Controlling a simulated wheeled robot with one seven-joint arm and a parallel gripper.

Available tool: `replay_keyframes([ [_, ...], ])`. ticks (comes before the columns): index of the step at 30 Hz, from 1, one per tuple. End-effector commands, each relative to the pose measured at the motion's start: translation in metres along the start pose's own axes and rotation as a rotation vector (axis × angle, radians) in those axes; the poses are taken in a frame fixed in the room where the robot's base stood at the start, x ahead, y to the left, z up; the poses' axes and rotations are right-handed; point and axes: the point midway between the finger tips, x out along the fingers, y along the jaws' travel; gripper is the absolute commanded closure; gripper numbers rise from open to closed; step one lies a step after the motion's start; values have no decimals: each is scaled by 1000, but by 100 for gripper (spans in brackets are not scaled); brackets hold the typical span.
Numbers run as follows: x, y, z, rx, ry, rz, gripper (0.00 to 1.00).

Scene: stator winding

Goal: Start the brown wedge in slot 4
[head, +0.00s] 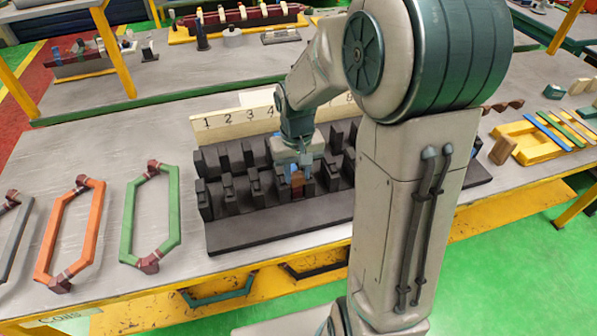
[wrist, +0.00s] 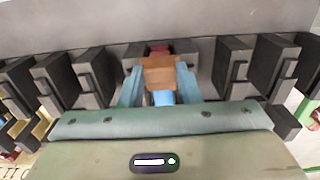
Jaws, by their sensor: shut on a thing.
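My gripper (head: 297,178) is lowered over the dark slotted stator block (head: 270,230). In the wrist view its two blue-grey fingers (wrist: 159,85) are shut on the brown wedge (wrist: 160,73). The wedge lies between the fingertips, between rows of dark teeth. In the head view the brown wedge (head: 298,184) shows at the front side of the block, below the gripper. A blue strip (wrist: 164,98) shows beneath the wedge, and a dark red piece (wrist: 158,48) sits just beyond it. I cannot tell how far the wedge is in the slot. The gripper partly hides the slot.
A pale number board (head: 233,122) stands behind the block; my arm hides part of it. A green coil (head: 128,225) and an orange coil (head: 48,240) lie left of the block. A yellow tray (head: 527,150) with coloured strips is at the right.

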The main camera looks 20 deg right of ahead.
Motion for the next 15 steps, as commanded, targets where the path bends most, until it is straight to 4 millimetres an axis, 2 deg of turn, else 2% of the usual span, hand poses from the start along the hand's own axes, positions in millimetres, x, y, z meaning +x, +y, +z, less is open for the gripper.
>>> replay_keyframes([
  [6, 0, 0, -5, 0, 1, 0, 93],
  [7, 0, 0, -5, 0, 1, 0, 67],
  [9, 0, 0, -5, 0, 2, 0, 48],
  [10, 0, 0, -5, 0, 2, 0, 45],
  [15, 0, 0, -5, 0, 1, 0, 45],
])
